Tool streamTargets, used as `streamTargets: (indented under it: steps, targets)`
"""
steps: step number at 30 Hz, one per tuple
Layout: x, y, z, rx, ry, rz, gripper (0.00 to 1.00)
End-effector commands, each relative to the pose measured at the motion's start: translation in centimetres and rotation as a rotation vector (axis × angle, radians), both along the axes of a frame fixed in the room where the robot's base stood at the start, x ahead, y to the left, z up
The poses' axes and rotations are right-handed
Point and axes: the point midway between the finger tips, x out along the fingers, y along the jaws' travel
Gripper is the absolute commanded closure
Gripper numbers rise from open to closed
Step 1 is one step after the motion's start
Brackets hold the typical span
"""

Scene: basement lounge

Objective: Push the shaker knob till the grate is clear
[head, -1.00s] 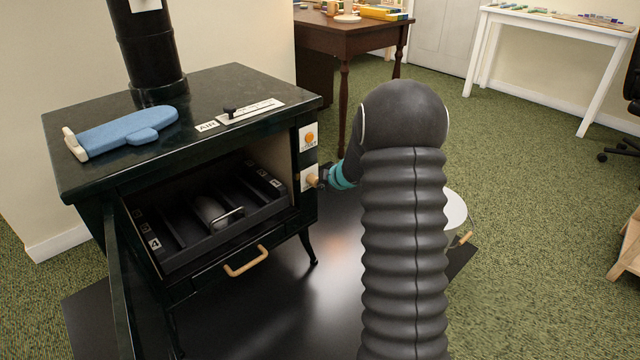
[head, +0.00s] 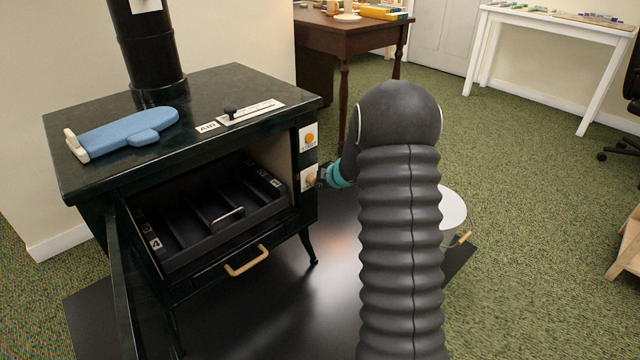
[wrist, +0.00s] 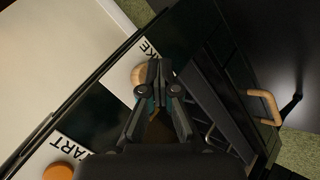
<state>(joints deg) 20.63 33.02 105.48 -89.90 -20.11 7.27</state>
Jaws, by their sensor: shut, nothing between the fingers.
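The shaker knob (head: 311,180) is a round wooden knob on a white plate on the stove's right front face. It also shows in the wrist view (wrist: 138,74), partly hidden by my fingers. My gripper (head: 321,177) is shut and empty, its fingertips at the knob; in the wrist view the fingertips (wrist: 158,66) overlap the knob's edge, and I cannot tell if they touch. The grate (head: 190,225) lies inside the open firebox, dark and slatted, with numbered tags at its sides and a metal handle loop (head: 228,217). I see no lump on it.
The stove (head: 90,115) carries a blue oven mitt (head: 125,132) and an air slider (head: 232,112). Its door (head: 118,290) hangs open at left. Below is a drawer with a wooden handle (head: 247,260). An orange start button (head: 309,138) sits above the knob. A white-lidded bucket (head: 452,208) stands right of my arm.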

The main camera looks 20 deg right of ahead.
Motion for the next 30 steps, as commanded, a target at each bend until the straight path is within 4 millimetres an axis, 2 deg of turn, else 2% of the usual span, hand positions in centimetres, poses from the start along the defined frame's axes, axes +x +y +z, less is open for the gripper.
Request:
streamTargets:
  steps: [20,30]
  targets:
    - [0.48,0.18,0.04,0.0,-0.001,0.0,1.0]
    - [-0.45,-0.14,0.02,0.001,-0.001,0.0,1.0]
